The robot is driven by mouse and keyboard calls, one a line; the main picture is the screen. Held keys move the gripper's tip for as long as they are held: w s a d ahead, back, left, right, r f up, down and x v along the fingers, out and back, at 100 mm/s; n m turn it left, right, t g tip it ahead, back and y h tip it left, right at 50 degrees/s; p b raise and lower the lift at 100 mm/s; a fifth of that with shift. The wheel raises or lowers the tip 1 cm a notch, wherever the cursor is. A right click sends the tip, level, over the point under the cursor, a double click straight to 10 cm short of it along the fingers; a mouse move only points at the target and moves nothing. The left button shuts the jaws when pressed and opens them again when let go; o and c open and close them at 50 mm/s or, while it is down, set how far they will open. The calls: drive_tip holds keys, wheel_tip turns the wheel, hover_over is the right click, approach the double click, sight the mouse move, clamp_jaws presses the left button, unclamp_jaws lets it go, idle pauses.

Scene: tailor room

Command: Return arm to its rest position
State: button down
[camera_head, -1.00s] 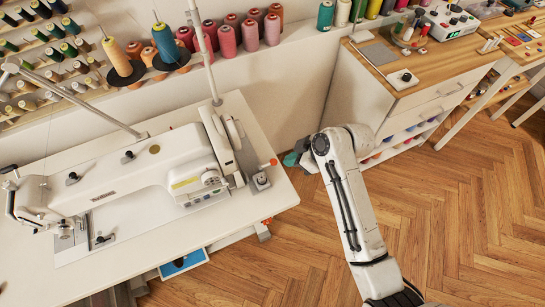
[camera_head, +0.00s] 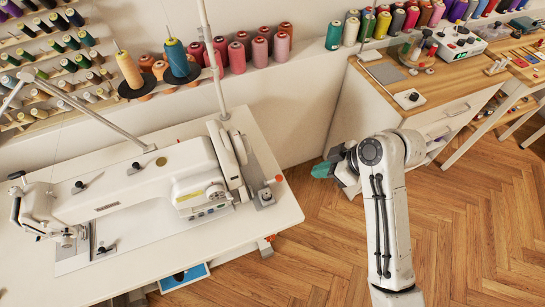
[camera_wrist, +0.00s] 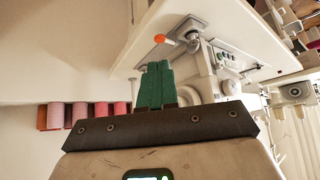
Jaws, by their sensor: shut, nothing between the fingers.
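My arm rises from the lower right of the head view and bends at a joint above the wood floor. My gripper (camera_head: 322,169), with green fingertips, points left from the arm's end, in the gap between the sewing table and the wooden-topped cabinet. In the wrist view my gripper (camera_wrist: 154,84) shows its two green fingers side by side, shut and with nothing between them. Part of my gripper is hidden behind the arm in the head view.
The white sewing table (camera_head: 245,240) with a sewing machine (camera_head: 150,185) stands at left. A wooden-topped cabinet (camera_head: 440,85) is at right. Several thread spools (camera_head: 238,57) line the wall ledge. The herringbone floor (camera_head: 480,220) at right is clear.

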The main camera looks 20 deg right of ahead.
drive_tip(key=s+f+m+g+h, duration=0.2)
drive_tip(key=s+f+m, duration=0.1)
drive_tip(key=s, duration=0.8)
drive_tip(key=s+f+m+g+h, duration=0.2)
drive_tip(key=s+m, duration=0.4)
drive_tip(key=s, duration=0.5)
wheel_tip(320, 180, down, 2)
drive_tip(key=shift+d+f+h, duration=0.1)
drive_tip(key=shift+d+h, duration=0.35)
drive_tip(key=shift+h, duration=0.15)
